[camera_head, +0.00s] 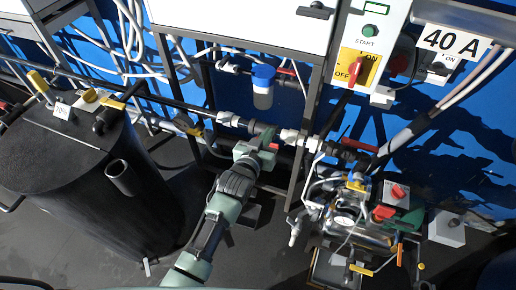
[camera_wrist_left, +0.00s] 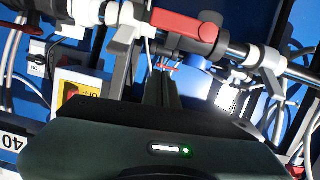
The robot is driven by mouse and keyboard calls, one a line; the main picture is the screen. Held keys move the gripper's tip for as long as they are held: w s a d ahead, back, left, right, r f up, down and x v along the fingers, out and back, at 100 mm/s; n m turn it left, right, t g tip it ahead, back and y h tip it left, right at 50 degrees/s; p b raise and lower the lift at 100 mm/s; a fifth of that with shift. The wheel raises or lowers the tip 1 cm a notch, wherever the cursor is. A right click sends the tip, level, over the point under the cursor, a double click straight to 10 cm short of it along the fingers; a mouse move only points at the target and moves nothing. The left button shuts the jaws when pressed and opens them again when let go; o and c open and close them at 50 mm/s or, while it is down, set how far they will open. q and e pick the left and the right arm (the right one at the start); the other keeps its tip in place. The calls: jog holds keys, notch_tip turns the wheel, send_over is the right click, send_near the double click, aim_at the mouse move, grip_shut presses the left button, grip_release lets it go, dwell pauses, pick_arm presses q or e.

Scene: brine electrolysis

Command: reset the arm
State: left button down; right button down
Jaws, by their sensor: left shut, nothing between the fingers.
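My left arm rises from the bottom centre in the head view. Its gripper (camera_head: 269,137) is at the horizontal pipe line (camera_head: 232,121) below the white cabinet. In the left wrist view the two dark fingers (camera_wrist_left: 162,80) are together with nothing between them. A red valve handle (camera_wrist_left: 188,25) on the pipe lies just beyond the fingertips. I cannot tell from the pictures whether the fingers touch the pipe or valve. My right gripper is not in view.
A black tank (camera_head: 75,200) stands at the left. Pumping equipment with red and yellow parts (camera_head: 350,215) stands right of my arm. A blue-capped filter (camera_head: 263,88) hangs above the pipe. A red switch on a yellow plate (camera_head: 357,70) and a "40 A" label (camera_head: 453,41) are upper right.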

pick_arm(q)
jog(key=b+v, duration=0.1)
jog(key=v, duration=0.8)
jog(key=shift+s+f, duration=0.25)
jog(key=shift+s, duration=0.05)
